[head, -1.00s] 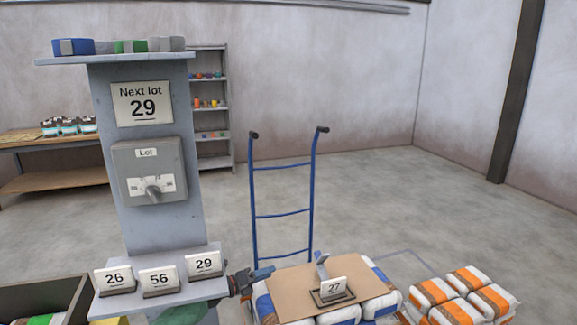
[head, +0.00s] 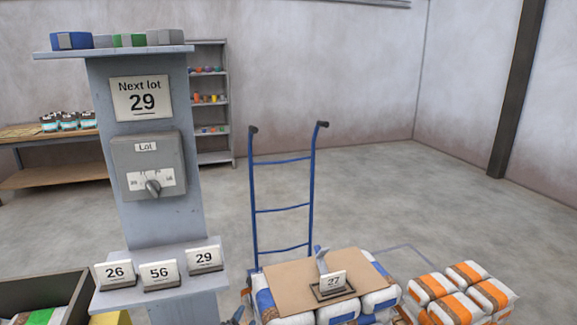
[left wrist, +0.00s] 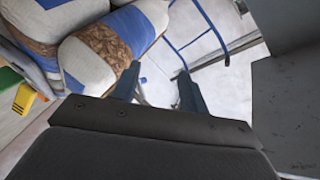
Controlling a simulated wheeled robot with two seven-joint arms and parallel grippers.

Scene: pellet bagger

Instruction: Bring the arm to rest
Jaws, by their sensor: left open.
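My left gripper (head: 234,318) barely shows at the bottom edge of the head view, low between the grey post's card shelf and the stacked bags. In the left wrist view its two dark fingers (left wrist: 157,88) stand apart with nothing between them. Most of my left arm is out of the head view. White, blue and brown bags (left wrist: 115,42) lie just beyond the fingers at the left of the wrist view. My right gripper is in neither view.
The grey post (head: 155,235) carries a lot switch (head: 150,165) and a shelf (head: 190,286) with cards 26, 56 and 29. A blue hand truck (head: 282,210) stands behind bags topped by cardboard (head: 290,282). Orange-striped bags (head: 465,290) lie right. Open floor (head: 400,205) lies behind.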

